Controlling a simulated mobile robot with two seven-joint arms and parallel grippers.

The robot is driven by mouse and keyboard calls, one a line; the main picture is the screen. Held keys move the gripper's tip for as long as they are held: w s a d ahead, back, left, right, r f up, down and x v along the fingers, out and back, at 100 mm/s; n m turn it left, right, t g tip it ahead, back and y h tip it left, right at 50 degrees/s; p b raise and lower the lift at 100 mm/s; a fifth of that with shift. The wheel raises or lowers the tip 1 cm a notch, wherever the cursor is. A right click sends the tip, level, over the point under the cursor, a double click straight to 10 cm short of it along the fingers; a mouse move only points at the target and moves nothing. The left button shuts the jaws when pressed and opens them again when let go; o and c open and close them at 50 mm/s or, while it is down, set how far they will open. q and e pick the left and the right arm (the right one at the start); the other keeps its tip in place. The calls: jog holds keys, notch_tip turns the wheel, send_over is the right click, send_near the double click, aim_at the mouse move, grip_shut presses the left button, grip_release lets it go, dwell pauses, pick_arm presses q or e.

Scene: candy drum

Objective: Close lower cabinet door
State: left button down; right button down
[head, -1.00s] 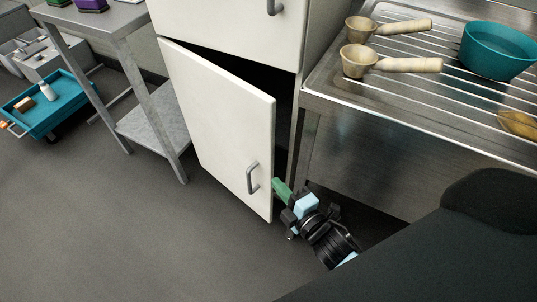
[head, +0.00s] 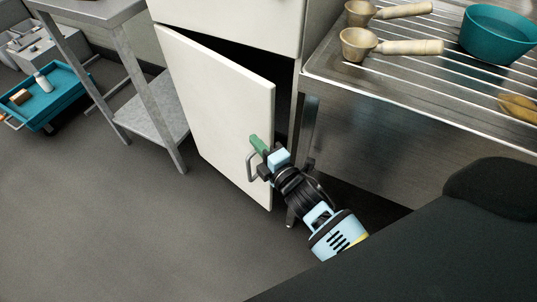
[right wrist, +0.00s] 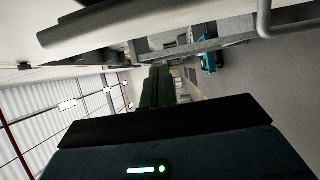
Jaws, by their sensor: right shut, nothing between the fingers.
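The white lower cabinet door (head: 215,105) stands partly open in the head view, with a dark gap along its top and right side. It has a grey bar handle (head: 251,165) near its free edge. My right gripper (head: 257,144) is shut and empty, with its green fingers in front of the door by the handle and free edge. Whether the fingers touch the door cannot be told. In the right wrist view the shut green fingers (right wrist: 157,88) point ahead, with the handle (right wrist: 268,20) at upper right. My left gripper is not in view.
A steel drainboard (head: 400,75) with two wooden-handled ladles and a teal bowl (head: 498,34) stands right of the cabinet. A grey metal table (head: 150,125) stands to its left. A blue cart (head: 42,100) is farther left. The floor in front is clear.

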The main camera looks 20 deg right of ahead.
aim_at(265, 131)
jog(key=shift+w+d, duration=1.65)
jog(key=shift+d, duration=0.05)
jog(key=shift+d, duration=0.1)
